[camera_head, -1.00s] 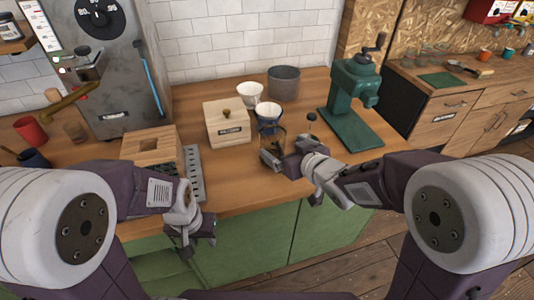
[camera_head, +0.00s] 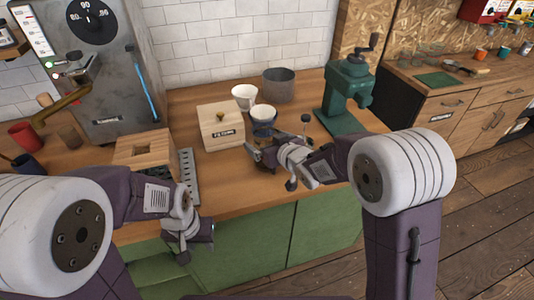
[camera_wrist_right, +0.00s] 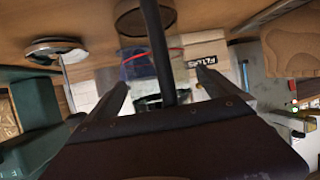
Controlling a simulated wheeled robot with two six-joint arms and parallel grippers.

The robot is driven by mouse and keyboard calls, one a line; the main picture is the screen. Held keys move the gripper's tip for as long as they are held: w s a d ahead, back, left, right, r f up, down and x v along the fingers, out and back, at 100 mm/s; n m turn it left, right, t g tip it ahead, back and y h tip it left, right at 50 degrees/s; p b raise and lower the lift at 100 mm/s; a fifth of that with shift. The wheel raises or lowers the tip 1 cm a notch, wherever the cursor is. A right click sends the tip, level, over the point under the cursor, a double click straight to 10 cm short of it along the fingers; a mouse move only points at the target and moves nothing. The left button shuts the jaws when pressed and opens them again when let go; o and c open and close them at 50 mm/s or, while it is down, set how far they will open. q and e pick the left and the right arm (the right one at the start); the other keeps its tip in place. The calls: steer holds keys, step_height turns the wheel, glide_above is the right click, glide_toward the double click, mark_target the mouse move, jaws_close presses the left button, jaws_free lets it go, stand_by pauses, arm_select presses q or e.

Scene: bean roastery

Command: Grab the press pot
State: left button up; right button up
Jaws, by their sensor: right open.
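A clear glass press pot (camera_wrist_right: 177,62) shows between the two fingers in the right wrist view, with a dark upright bar in front of it that may be its handle. In the head view the pot is mostly hidden behind my right gripper (camera_head: 258,157). This gripper is open at the pot, near the counter's front; I cannot tell whether it touches it. A round metal lid-like piece (camera_wrist_right: 55,46) with a rod lies beside the pot; its dark knob (camera_head: 305,118) shows in the head view. My left gripper (camera_head: 190,243) hangs at the counter's front edge; its jaws are unclear.
A green grinder (camera_head: 347,95) stands to the right. A wooden block (camera_head: 144,148) sits left. The counter's front middle (camera_head: 228,180) is bare.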

steer(key=shift+d+r, duration=0.1)
steer(key=shift+s, duration=0.15)
steer(key=c, duration=2)
steer(key=shift+o, duration=0.2)
step_height(320, 180, up, 10)
steer(key=p, duration=0.3)
